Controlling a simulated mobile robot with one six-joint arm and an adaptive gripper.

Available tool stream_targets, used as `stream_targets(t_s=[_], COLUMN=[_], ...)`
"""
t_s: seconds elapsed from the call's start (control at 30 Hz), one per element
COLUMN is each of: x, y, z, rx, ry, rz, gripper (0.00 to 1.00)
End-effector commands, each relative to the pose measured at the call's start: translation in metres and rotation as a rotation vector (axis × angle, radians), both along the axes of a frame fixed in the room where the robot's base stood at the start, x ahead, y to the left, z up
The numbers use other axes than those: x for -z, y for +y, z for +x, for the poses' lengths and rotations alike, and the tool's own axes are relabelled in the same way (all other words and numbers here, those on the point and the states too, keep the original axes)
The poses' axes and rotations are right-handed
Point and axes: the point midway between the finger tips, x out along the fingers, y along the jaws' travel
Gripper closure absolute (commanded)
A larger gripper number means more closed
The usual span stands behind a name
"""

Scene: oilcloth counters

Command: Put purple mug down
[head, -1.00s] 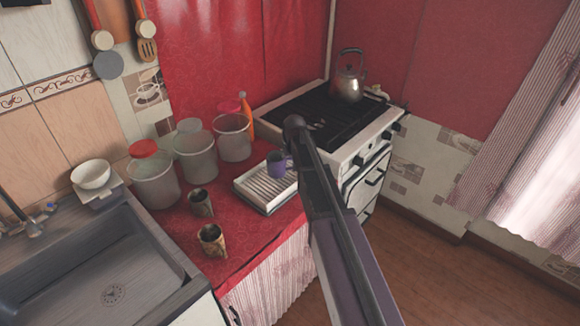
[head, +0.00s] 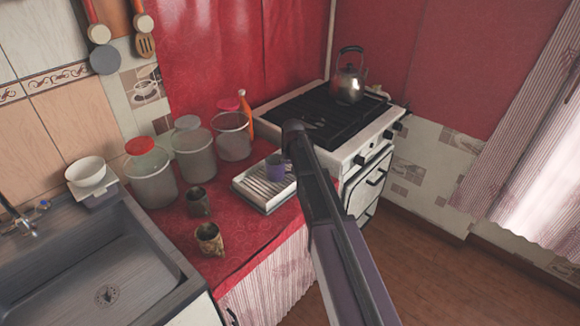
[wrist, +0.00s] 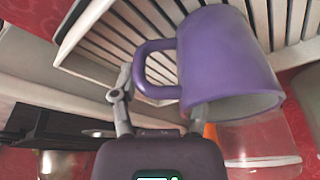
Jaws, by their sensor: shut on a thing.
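The purple mug (head: 275,167) is at the white ribbed rack (head: 249,196) on the red counter. In the wrist view the purple mug (wrist: 225,60) fills the upper right, its handle to the left and its open rim facing down in the picture. My gripper (wrist: 160,92) is shut on the mug at its handle. In the head view my arm hides the gripper's fingers. I cannot tell whether the mug's base touches the rack slats.
Two brown patterned mugs (head: 209,239) stand left of the rack. Several translucent canisters (head: 194,158) stand behind. The stove with a kettle (head: 349,82) is at the right. A sink (head: 100,270) and white bowl (head: 85,170) are at the left. Red counter shows bare in front.

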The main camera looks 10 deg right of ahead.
Motion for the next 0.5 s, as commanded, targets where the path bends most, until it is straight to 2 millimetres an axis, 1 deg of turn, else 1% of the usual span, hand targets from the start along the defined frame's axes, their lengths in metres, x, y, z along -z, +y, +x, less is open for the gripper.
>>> stream_targets(t_s=[0.27,0.3,0.4,0.5], x=[0.0026,0.0017,0.0015,0.0015], y=[0.0,-0.0001,-0.0001,-0.0001], z=[0.0001,0.0001,0.0,0.0], rx=[0.0,0.0,0.0,0.0], ry=[0.0,0.0,0.0,0.0], rz=[0.0,0.0,0.0,0.0], gripper=[1.0,0.32,0.06,0.06])
